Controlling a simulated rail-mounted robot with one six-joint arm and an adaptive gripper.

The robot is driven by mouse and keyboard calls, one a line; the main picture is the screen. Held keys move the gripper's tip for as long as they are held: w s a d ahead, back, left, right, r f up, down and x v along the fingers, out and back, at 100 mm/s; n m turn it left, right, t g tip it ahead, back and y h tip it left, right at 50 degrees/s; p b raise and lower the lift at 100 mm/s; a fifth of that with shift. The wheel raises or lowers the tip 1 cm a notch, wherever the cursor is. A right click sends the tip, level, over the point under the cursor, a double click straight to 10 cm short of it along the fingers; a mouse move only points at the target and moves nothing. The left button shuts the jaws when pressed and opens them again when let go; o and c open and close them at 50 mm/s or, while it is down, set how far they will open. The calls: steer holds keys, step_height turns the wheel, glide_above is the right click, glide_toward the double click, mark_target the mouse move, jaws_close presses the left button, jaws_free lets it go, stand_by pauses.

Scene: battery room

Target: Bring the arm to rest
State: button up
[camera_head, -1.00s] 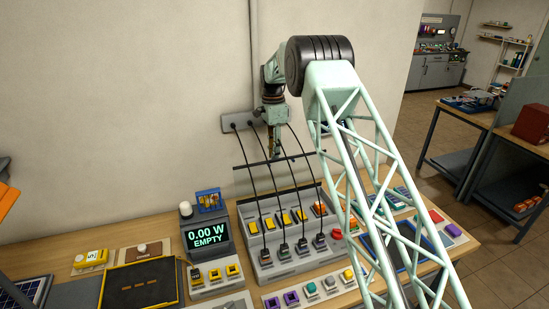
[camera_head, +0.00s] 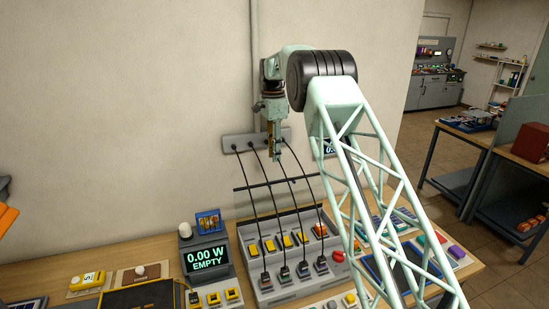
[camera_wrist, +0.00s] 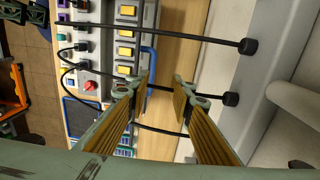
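My gripper (camera_head: 278,158) hangs pointing down in front of the wall, above the back of the workbench. In the wrist view my gripper (camera_wrist: 163,82) has its two fingers apart with nothing held between them. Black cables (camera_wrist: 175,38) pass beyond the fingertips. My pale green lattice arm (camera_head: 350,150) rises from the lower right and bends at a black joint, with the wrist hanging to its left.
A grey wall socket strip (camera_head: 240,142) feeds several black cables to a switch panel (camera_head: 267,284) on the bench. A display (camera_head: 209,258) reads "0.00 W EMPTY". A black bar (camera_head: 250,187) crosses near the cables. Open wall lies left of my gripper.

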stand_by(0.4)
steer(key=s+d+r+n+t+b, duration=0.1)
steer(key=s+d+r+n+b, duration=0.4)
steer(key=s+r, duration=0.8)
steer(key=s+d+r+n+t+b, duration=0.1)
steer(key=s+d+r+b, duration=0.2)
steer(key=s, duration=0.7)
steer(key=s+d+r+n+b, duration=0.1)
steer(key=s+d+r+b, duration=0.15)
steer(key=s, duration=0.75)
steer(key=s+d+f+n+t+b, duration=0.1)
steer(key=s+d+f+n+b, duration=0.15)
steer(key=s, duration=0.85)
steer(key=s+d+f+n+t+b, duration=0.1)
steer(key=s+d+f+n+b, duration=0.15)
steer(key=s, duration=0.85)
steer(key=s+f+n+b, duration=0.1)
steer(key=s+f+b, duration=0.1)
steer(key=s+f, duration=0.4)
steer(key=s+d+f+n+b, duration=0.1)
steer(key=s+f, duration=0.5)
steer(key=s, duration=0.9)
steer(key=shift+d+f+n+t+b, duration=0.2)
steer(key=shift+d+n+t+b, duration=0.15)
steer(key=shift+b, duration=0.5)
